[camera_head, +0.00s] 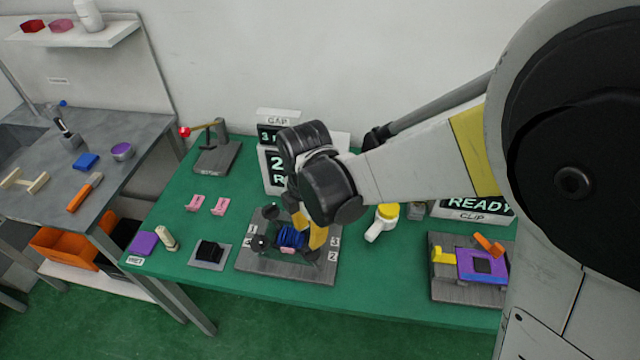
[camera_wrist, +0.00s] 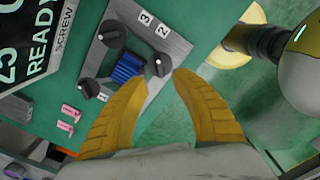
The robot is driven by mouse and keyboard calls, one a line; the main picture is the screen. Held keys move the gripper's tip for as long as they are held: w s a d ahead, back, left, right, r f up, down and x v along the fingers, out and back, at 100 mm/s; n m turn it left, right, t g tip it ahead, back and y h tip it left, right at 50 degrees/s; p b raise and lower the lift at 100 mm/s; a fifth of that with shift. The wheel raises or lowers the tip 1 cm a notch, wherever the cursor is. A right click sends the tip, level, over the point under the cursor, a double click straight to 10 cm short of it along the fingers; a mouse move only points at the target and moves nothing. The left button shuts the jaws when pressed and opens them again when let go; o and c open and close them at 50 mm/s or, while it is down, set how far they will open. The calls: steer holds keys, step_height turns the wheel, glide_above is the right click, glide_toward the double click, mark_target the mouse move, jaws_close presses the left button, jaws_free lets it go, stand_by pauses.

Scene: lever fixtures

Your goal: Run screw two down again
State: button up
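The screw fixture is a grey plate (camera_head: 245,262) on the green table, with a blue ribbed block (camera_head: 291,237) in its middle. In the wrist view, three dark knobs surround the block: one near tag 1 (camera_wrist: 89,88), one at the upper left (camera_wrist: 111,34), and one on the side toward my fingers (camera_wrist: 158,65). Tags 3 (camera_wrist: 144,17) and 2 (camera_wrist: 162,30) sit together at one end. My gripper (camera_wrist: 160,74) is open with yellow fingers. The last knob shows between its fingertips; contact cannot be told. In the head view my gripper hides part of the fixture.
A SCREW display (camera_wrist: 30,50) reading READY stands behind the fixture. Pink clips (camera_head: 219,206), a black block on a grey plate (camera_head: 210,252) and a red-knobbed lever (camera_head: 185,132) lie left. A white-and-yellow piece (camera_head: 386,213) and a purple clip fixture (camera_head: 465,265) lie right.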

step_height(320, 180, down, 7)
steer(key=shift+d+r+b, duration=0.1)
steer(key=shift+b, duration=0.85)
steer(key=shift+c, duration=0.5)
jaws_close()
